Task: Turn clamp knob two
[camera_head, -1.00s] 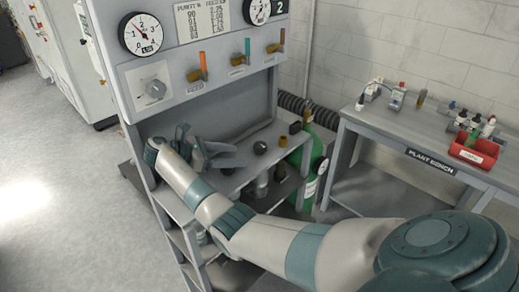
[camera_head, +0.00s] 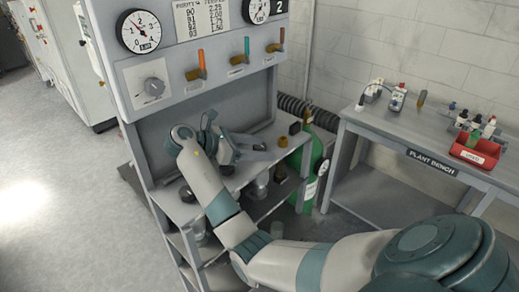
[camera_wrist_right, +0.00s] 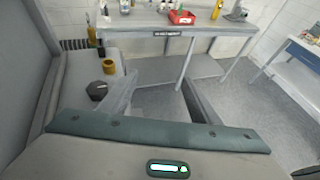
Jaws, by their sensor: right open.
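A black knob (camera_head: 260,147) sits on the grey shelf of the washer panel, just beyond my right gripper's fingertips. In the right wrist view a black knob (camera_wrist_right: 97,91) stands left of the left finger, outside the jaws. A second dark knob (camera_head: 188,193) shows at the shelf's front left, below my right arm. I cannot tell which knob is number two. My right gripper (camera_head: 250,147) is open and empty over the shelf, fingers pointing right; its spread fingers also show in the wrist view (camera_wrist_right: 158,92). My left gripper is out of view.
A brass fitting (camera_head: 283,141) stands right of the far knob. A green gas cylinder (camera_head: 312,175) stands beside the shelf. The panel (camera_head: 200,65) with gauges and coloured levers rises behind. The plant bench (camera_head: 420,135) with bottles and a red bin (camera_head: 474,152) is at right.

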